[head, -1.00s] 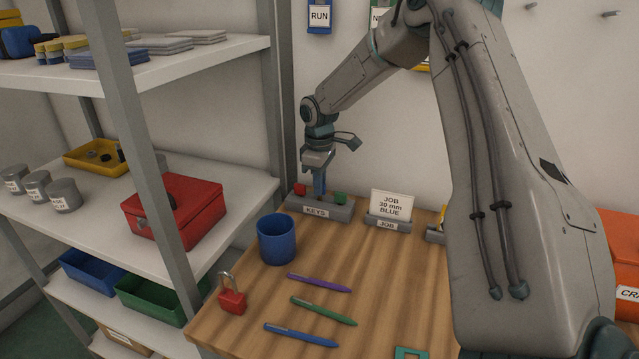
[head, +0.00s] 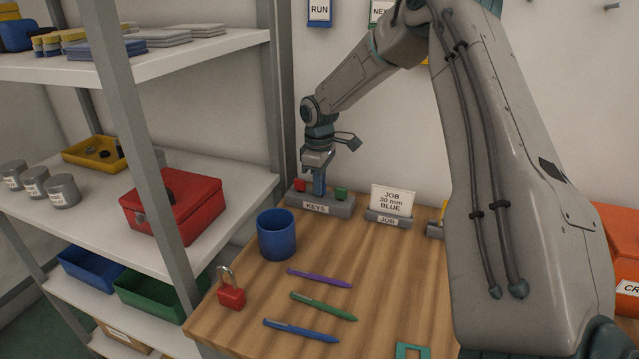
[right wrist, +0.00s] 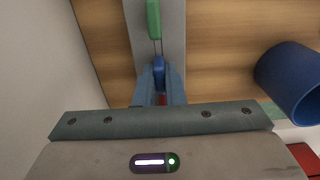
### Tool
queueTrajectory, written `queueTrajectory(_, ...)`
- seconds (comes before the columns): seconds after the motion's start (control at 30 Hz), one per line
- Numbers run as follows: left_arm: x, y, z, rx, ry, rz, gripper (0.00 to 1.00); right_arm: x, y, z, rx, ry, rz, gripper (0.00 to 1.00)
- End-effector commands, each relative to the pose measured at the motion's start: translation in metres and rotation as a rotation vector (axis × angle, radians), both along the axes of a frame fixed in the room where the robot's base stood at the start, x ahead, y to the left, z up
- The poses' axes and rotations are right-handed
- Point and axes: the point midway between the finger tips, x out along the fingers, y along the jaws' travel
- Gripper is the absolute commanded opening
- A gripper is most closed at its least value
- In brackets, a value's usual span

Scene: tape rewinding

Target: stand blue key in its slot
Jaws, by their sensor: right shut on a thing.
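My right gripper (head: 319,188) points down over the grey key rack (head: 345,208) labelled KEYS at the back of the bench. It is shut on the blue key (right wrist: 158,68), whose blue top shows between the fingertips in the right wrist view. The key is upright between the red key (head: 300,185) and the green key (head: 340,191). The fingers hide its lower part, so I cannot tell whether it is seated in its slot. The green key also shows in the right wrist view (right wrist: 153,20). My left gripper is not in view.
A blue cup (head: 277,236) stands in front of the rack. A job card (head: 391,200) reading 30 mm BLUE is to its right. Several pens and a red padlock (head: 231,292) lie nearer.

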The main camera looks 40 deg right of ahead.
Motion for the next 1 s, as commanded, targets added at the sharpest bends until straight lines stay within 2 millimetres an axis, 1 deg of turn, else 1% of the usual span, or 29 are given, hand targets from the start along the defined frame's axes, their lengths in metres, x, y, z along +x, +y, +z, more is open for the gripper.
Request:
queueTrajectory(0.37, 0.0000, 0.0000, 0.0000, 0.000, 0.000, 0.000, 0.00, 0.0000, 0.0000, 0.0000, 0.000, 0.000, 0.000, 0.00)
queueTrajectory(0.4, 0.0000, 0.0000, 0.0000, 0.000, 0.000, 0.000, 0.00, 0.0000, 0.0000, 0.0000, 0.000, 0.000, 0.000, 0.15)
queueTrajectory(0.47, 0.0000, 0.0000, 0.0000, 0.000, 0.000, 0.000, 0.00, 0.0000, 0.0000, 0.0000, 0.000, 0.000, 0.000, 0.27)
queueTrajectory(0.5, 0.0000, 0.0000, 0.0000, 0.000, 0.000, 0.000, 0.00, 0.0000, 0.0000, 0.0000, 0.000, 0.000, 0.000, 0.35)
queueTrajectory(0.7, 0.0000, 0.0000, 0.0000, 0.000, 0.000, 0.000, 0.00, 0.0000, 0.0000, 0.0000, 0.000, 0.000, 0.000, 0.35)
queueTrajectory(0.73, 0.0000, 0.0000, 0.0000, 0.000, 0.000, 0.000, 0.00, 0.0000, 0.0000, -0.0001, 0.000, 0.000, 0.000, 0.39)
queueTrajectory(0.8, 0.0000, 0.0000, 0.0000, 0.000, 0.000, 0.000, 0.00, 0.0000, 0.0000, -0.0001, 0.000, 0.000, 0.000, 0.52)
queueTrajectory(0.83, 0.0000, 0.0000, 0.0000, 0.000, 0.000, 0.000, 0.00, 0.0000, 0.0000, -0.0001, 0.000, 0.000, 0.000, 0.57)
queueTrajectory(1.0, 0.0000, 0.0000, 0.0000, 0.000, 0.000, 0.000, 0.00, 0.0000, 0.0000, -0.0001, 0.000, 0.000, 0.000, 0.57)
